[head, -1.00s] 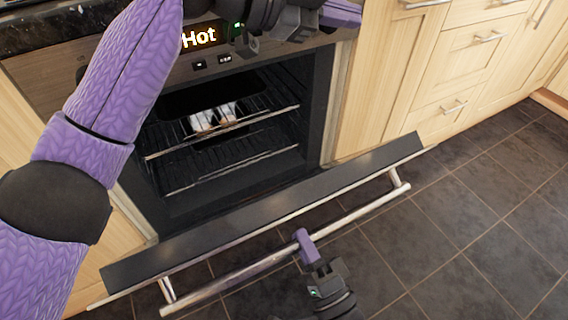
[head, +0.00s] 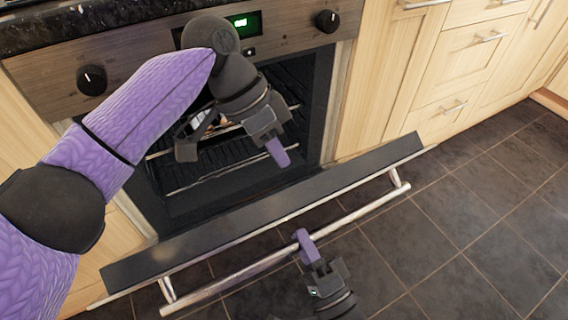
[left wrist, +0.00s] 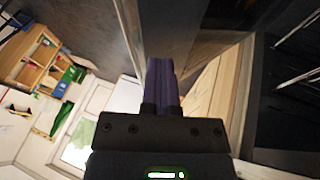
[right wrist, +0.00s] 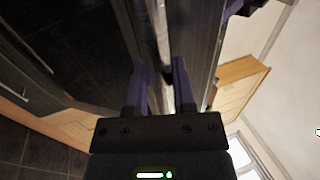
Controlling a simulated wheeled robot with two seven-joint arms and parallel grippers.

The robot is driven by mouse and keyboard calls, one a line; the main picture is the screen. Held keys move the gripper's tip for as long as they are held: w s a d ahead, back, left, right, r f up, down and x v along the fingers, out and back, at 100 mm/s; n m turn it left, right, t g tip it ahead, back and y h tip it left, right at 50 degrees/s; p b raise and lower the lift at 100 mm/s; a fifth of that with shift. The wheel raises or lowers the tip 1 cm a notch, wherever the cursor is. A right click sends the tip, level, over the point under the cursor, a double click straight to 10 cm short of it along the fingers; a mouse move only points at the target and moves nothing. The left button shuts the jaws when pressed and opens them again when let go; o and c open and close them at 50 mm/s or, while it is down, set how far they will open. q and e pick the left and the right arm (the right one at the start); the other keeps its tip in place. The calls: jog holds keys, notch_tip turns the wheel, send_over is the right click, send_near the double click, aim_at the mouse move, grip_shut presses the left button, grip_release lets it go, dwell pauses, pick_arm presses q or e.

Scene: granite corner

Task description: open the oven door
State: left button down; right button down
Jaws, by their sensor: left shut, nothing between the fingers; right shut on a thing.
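The oven door (head: 290,193) is hinged down and stands part-way open, tilted out from the oven (head: 180,205). Its long metal handle (head: 350,219) runs along the outer side. My right gripper (head: 303,240) is shut on the handle, right of its middle; the right wrist view shows its purple fingers (right wrist: 160,90) on either side of the bar. My left gripper (head: 277,152) is shut and empty, in front of the oven opening and above the door's inner face. Its closed fingers show in the left wrist view (left wrist: 162,85).
Wire racks (head: 215,180) are inside the oven, partly hidden by my left arm. Knobs (head: 326,21) and a green-lit display (head: 241,22) are on the panel above. Wooden cabinets (head: 455,60) stand to the right. The tiled floor (head: 470,225) is clear at right.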

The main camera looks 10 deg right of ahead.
aim_at(268, 215)
pick_arm(q)
jog(key=shift+s+d+f, duration=0.25)
jog(key=shift+s+f, duration=0.5)
jog(key=shift+s, duration=0.3)
pick_arm(e)
jog(key=shift+f, duration=0.2)
